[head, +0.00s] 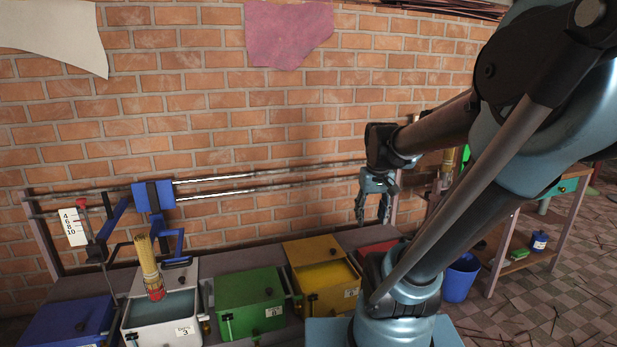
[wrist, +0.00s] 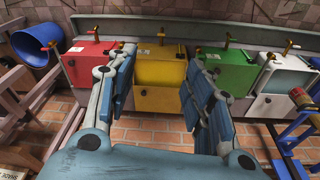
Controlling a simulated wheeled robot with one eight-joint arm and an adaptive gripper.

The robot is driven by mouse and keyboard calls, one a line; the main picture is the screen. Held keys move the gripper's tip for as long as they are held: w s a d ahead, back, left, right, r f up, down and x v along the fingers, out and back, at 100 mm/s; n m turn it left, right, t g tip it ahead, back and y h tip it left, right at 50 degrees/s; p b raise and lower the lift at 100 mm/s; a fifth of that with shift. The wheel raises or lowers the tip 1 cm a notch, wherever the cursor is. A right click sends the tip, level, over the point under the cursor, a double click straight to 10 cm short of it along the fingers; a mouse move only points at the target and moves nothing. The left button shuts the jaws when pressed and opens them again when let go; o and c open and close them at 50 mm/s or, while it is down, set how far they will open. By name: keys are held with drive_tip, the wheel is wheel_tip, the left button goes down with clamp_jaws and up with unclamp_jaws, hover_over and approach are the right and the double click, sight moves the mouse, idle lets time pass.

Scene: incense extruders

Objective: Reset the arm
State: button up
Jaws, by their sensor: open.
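My arm (head: 440,230) rises on the right of the head view and bends over to the left. My gripper (head: 372,216) hangs from its end, fingers pointing down, in front of the brick wall and above the back of the bench. In the wrist view, the two blue-grey fingers of my gripper (wrist: 160,78) are spread apart with nothing between them. The yellow box (wrist: 160,80) shows beyond the gap. It also stands below and left of my gripper in the head view (head: 309,250). The fingers touch nothing that I can see.
A green box (head: 250,288), a white box (head: 178,328) with an incense bundle (head: 148,262), and a blue box (head: 65,325) stand to the left. A red box (wrist: 92,68) is partly hidden by my arm in the head view. Rails (head: 270,187) run along the wall. A blue bucket (head: 460,278) stands right.

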drive_tip(key=s+f+m, duration=0.1)
drive_tip(key=s+f, duration=0.5)
drive_tip(key=s, duration=0.4)
drive_tip(key=shift+s+d+f, duration=0.15)
drive_tip(key=shift+d+f, duration=0.05)
drive_tip(key=shift+f, duration=0.05)
drive_tip(key=shift+w+f, duration=0.2)
drive_tip(key=shift+w, duration=0.25)
idle(0.3)
drive_tip(key=shift+c, duration=1.6)
